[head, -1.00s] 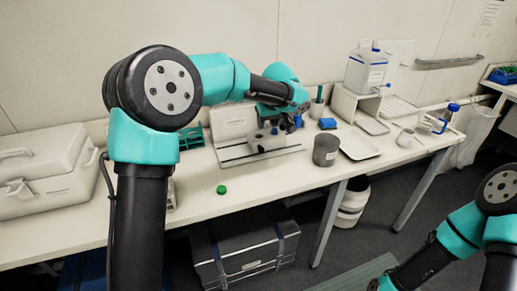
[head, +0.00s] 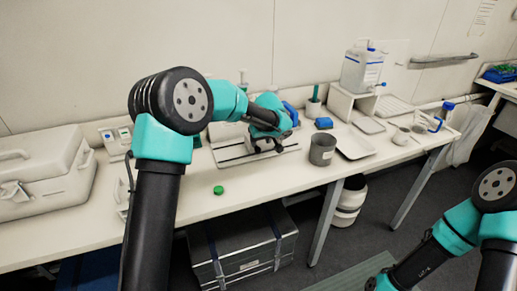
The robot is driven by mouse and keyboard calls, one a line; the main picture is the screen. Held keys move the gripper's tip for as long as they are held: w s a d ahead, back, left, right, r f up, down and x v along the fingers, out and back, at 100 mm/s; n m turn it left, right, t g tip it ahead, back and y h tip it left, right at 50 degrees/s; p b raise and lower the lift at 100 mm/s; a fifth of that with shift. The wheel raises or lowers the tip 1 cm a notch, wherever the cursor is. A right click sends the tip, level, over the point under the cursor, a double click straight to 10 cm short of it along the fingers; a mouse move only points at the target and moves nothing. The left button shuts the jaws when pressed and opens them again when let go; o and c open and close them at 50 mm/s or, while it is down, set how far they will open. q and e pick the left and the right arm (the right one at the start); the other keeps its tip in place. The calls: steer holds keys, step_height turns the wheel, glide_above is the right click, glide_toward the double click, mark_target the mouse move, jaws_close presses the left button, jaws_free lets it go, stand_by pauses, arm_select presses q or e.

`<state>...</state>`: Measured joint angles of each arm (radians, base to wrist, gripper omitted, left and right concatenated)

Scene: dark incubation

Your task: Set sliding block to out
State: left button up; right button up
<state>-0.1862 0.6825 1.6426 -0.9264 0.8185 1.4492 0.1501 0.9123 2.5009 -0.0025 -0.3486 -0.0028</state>
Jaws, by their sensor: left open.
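The slide fixture is a pale base plate (head: 228,160) with dark rail lines, on the bench left of the grey cup. Its upright back panel (head: 224,133) is partly covered by my left arm. My left gripper (head: 267,144) is open, low over the right part of the rail. The sliding block is mostly hidden by the gripper and wrist, so its exact position on the rail, and whether the fingers touch it, I cannot tell. My right arm shows at the lower right, but its gripper is out of view.
A grey cup (head: 322,149) and a shallow tray (head: 356,147) stand just right of the fixture. A blue block (head: 324,123) lies behind the cup. A green cap (head: 218,190) lies in front. A large case (head: 40,175) fills the left end. The front bench strip is mostly clear.

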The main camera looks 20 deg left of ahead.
mark_target(258, 148)
arm_select(q)
steer(key=x, duration=0.6)
jaws_close()
stand_by(0.4)
